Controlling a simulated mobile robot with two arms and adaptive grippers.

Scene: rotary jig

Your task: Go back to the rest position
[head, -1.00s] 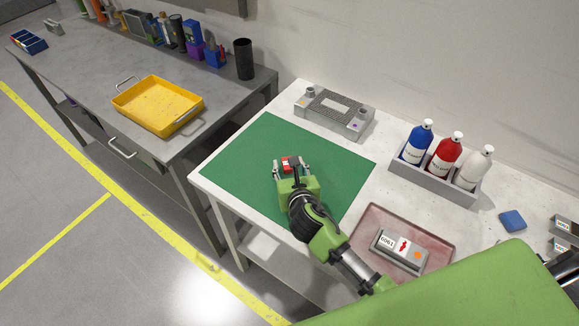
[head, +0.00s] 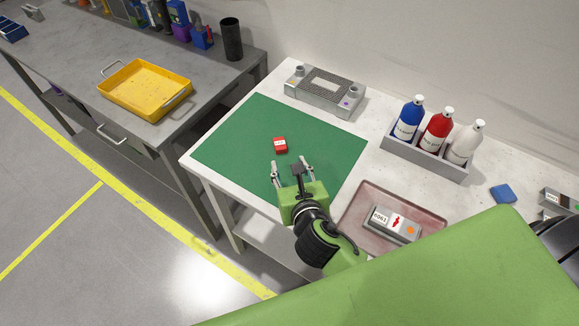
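My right gripper (head: 292,172) is open and empty over the front part of the green mat (head: 235,140), its fingers pointing toward the back of the table. A small red block (head: 280,145) with a white label lies on the mat just beyond the fingertips, apart from them. My green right arm reaches in from the lower right and covers part of the table's front edge. My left gripper is not in view.
A grey jig (head: 325,91) stands behind the mat. A grey holder (head: 425,160) with three bottles stands right of it. A pinkish tray (head: 364,199) holds a grey labelled block (head: 395,224). A blue item (head: 503,194) lies at right. A yellow tray (head: 146,88) sits on the left bench.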

